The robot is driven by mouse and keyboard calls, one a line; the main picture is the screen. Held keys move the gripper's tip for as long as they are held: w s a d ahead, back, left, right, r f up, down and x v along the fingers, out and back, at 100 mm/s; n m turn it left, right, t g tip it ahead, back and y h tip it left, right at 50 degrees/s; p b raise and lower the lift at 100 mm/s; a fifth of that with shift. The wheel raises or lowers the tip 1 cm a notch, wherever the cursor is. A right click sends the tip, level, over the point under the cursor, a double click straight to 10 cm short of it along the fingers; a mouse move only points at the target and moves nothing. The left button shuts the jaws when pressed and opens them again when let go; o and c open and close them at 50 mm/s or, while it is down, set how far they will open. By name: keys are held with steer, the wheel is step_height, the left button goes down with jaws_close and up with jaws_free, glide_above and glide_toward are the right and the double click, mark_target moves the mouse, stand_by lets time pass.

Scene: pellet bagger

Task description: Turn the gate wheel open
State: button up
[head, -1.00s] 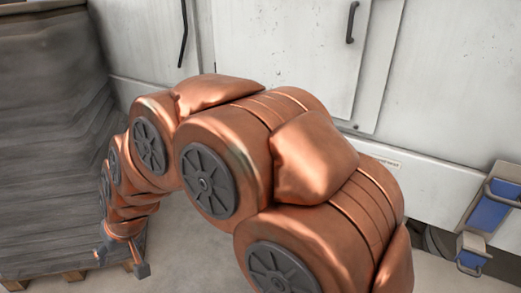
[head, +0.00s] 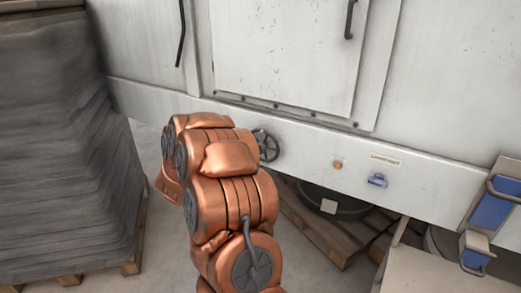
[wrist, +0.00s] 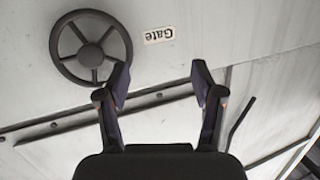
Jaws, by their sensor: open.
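The gate wheel (head: 267,146) is a dark spoked handwheel on the white machine's lower panel, partly behind my arm in the head view. In the wrist view the gate wheel (wrist: 90,54) is at upper left, beside an upside-down "Gate" label (wrist: 160,35). My gripper (wrist: 160,82) is open with nothing between its fingers. Its left finger overlaps the wheel's lower right edge in the picture; I cannot tell whether they touch. In the head view my gripper is hidden behind my arm.
A tall grey stack (head: 60,150) on a pallet stands at the left. Right of the wheel are an orange button (head: 338,165) and a blue knob (head: 377,181). A wooden pallet (head: 318,232) with a dark round object lies below the panel. A dark handle (wrist: 240,120) shows in the wrist view.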

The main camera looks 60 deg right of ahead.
mark_target(260, 147)
steer(key=shift+s+d+f+m+g+h+p, duration=0.1)
steer(key=shift+s+d+m+g+h+p, duration=0.25)
steer(key=shift+s+d+g, duration=1.3)
steer(key=shift+s+d+f+m+t+h+p, duration=0.15)
steer(key=shift+s+d+m+h, duration=0.55)
steer(key=shift+d, duration=2.15)
steer(key=shift+s+d+f+m+g+h+p, duration=0.1)
steer(key=shift+s+d+g+h+p, duration=0.5)
steer(key=shift+s+d, duration=1.25)
steer(key=shift+w+d+y+b, duration=0.25)
steer(key=shift+w+d+b, duration=0.1)
steer(key=shift+w+d, duration=0.05)
jaws_close()
